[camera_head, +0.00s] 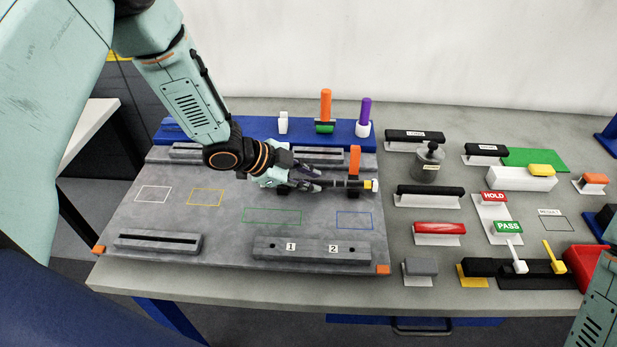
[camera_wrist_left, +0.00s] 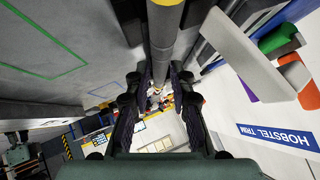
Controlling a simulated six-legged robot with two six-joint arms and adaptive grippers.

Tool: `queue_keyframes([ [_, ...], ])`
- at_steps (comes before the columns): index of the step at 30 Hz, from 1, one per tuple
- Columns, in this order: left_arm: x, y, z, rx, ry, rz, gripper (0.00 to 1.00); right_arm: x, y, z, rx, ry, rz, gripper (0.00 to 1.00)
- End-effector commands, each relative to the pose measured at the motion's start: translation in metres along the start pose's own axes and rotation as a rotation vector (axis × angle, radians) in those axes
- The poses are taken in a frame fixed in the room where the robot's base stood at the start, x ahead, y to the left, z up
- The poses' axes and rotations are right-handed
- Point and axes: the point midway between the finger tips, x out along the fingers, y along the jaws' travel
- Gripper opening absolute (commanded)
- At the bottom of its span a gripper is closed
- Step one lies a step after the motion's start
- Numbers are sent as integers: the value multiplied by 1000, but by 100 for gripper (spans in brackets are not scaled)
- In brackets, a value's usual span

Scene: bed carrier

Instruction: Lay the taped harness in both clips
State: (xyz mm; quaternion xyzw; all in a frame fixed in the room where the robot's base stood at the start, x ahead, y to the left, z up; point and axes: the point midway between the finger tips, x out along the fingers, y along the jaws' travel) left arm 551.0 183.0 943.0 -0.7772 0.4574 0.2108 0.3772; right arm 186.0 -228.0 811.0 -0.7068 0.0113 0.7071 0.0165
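The taped harness (camera_head: 345,184) is a dark rod with grey and yellow bands and a white end, lying left to right above the grey board (camera_head: 180,220). My left gripper (camera_head: 315,182) is around its left part, with the fingers on both sides. In the left wrist view the harness (camera_wrist_left: 162,35) runs between the fingertips (camera_wrist_left: 160,82), which look closed on it. A dark clip-like block with an orange upright (camera_head: 355,160) stands at the harness's right part; another dark block (camera_head: 283,191) is partly hidden under my gripper. I cannot tell whether the harness is seated. My right gripper is out of view.
A blue rail (camera_head: 240,128) behind the board bears white, orange-green and purple-handled pieces. Right of the board stand a metal weight (camera_head: 428,165), black and red bars, and HOLD and PASS tags (camera_head: 507,227).

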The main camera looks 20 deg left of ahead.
Motion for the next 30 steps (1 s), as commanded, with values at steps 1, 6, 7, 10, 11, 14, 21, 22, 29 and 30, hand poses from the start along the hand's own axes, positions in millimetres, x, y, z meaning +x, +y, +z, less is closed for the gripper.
queue_keyframes([
  [1, 0, 0, 0, 0, 0, 0, 29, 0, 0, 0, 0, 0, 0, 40],
  [6, 0, 0, 0, 0, 0, 0, 43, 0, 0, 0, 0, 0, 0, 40],
  [7, 0, 0, 0, 0, 0, 0, 44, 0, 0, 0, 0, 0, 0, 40],
  [10, 0, 0, 0, 0, 0, 0, 44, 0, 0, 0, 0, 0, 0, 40],
  [11, 0, 0, 0, 0, 0, 0, 44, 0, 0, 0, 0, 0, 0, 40],
  [14, 0, 0, 0, 0, 0, 0, 44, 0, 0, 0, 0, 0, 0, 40],
  [21, -19, -2, 0, -3, 0, -4, 44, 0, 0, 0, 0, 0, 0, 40],
  [22, -24, -1, -1, -3, 1, -4, 44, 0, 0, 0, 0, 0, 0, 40],
  [29, -60, -2, -1, -4, 3, -5, 44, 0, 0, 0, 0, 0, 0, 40],
  [30, -66, -2, -1, -4, 3, -5, 44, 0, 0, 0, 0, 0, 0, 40],
])
